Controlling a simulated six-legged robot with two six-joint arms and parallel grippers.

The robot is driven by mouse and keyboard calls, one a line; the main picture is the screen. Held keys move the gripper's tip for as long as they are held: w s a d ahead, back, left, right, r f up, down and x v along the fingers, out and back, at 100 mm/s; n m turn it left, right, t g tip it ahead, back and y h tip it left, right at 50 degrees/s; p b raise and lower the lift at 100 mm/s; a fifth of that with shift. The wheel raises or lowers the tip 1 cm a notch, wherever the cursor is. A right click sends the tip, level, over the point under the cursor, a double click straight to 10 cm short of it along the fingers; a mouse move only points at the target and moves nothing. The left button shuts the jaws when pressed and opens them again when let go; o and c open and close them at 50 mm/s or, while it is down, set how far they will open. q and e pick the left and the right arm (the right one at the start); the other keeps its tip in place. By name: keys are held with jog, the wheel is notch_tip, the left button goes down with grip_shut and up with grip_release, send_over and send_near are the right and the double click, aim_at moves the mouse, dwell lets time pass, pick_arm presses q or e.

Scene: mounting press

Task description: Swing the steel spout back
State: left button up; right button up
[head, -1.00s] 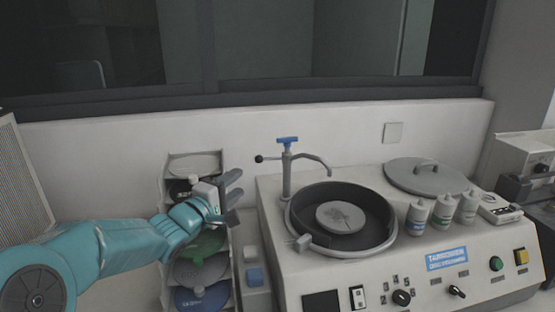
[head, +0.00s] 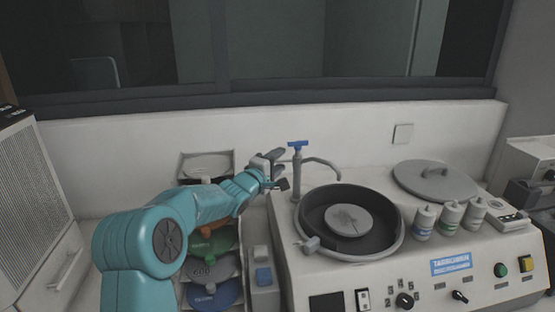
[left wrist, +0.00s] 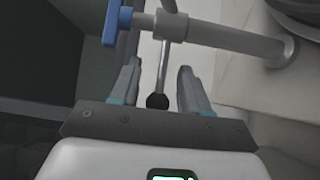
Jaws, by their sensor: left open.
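The steel spout (head: 325,162) curves to the right from an upright post topped by a blue handle (head: 298,144), and its end hangs over the bowl's edge area. My left gripper (head: 281,170) is open just left of the post. In the left wrist view, a thin steel rod (left wrist: 163,68) with a black ball (left wrist: 157,101) on its end lies between my open fingers, the ball close to the palm. The post (left wrist: 230,38) and blue handle (left wrist: 117,20) also show there. In the head view my gripper hides the ball. My right gripper is not in view.
The polishing machine's round bowl (head: 392,247) with a grey disc (head: 348,220) sits right of the post. A lid (head: 435,180) and several bottles (head: 449,218) stand further right. A disc rack (head: 184,163) stands behind my left arm. The wall is close behind.

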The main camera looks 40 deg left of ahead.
pick_arm(q)
jog(key=shift+s+a, duration=0.1)
jog(key=shift+a, duration=0.05)
grip_shut()
jog(key=shift+d, duration=0.2)
jog(key=shift+a, duration=0.15)
